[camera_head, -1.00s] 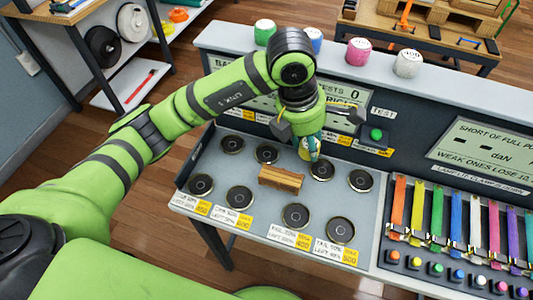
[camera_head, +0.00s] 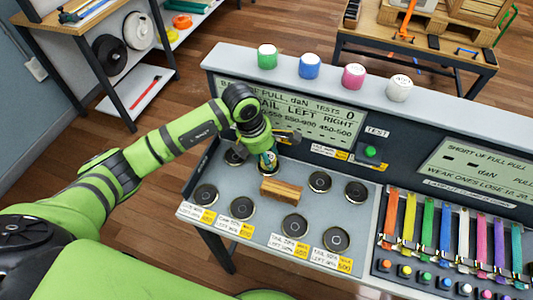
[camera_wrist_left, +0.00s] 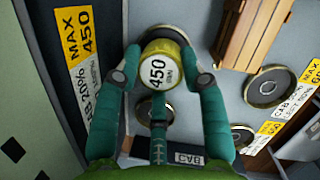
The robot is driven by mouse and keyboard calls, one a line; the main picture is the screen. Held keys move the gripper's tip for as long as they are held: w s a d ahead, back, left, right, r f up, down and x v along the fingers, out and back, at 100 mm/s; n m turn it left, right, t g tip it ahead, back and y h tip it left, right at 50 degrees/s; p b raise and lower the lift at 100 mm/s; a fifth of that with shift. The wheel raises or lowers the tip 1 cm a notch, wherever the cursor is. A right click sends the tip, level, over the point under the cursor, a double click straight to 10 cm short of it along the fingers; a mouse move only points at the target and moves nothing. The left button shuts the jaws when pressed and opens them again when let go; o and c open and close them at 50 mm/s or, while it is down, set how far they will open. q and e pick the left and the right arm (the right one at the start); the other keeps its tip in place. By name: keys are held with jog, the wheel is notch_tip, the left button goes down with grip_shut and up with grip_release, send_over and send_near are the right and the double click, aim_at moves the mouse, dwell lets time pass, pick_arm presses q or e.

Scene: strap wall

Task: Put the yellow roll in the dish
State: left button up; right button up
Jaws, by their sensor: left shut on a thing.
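The yellow roll (camera_wrist_left: 167,66), with a white label reading 450, is between the teal fingers of my left gripper (camera_wrist_left: 165,78) in the left wrist view. The fingers are shut on it. In the head view my left gripper (camera_head: 268,163) points down over the back row of dishes, behind the wooden block; the roll is hard to make out there. A dark round dish (camera_wrist_left: 186,47) shows just behind the roll in the wrist view; I cannot tell whether they touch. Other dishes stand nearby, such as one at the back left (camera_head: 233,157). My right gripper is out of view.
A wooden block (camera_head: 281,191) lies among the dishes, close to the gripper. More dishes (camera_head: 320,181) are to its right. Green, blue, pink and white rolls (camera_head: 309,66) stand on the ledge behind. Coloured straps (camera_head: 445,230) hang at the right.

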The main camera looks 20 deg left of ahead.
pick_arm(q)
jog(key=shift+f, duration=0.6)
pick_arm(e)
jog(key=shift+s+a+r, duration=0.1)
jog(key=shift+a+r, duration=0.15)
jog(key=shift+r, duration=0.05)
pick_arm(q)
jog(key=shift+f, duration=0.1)
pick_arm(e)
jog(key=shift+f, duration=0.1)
pick_arm(q)
jog(key=o, duration=1.2)
jog(key=shift+c, duration=0.2)
jog(key=shift+r, duration=0.3)
jog(key=b+v, duration=0.2)
jog(key=v, duration=0.9)
jog(key=shift+r+b, duration=0.3)
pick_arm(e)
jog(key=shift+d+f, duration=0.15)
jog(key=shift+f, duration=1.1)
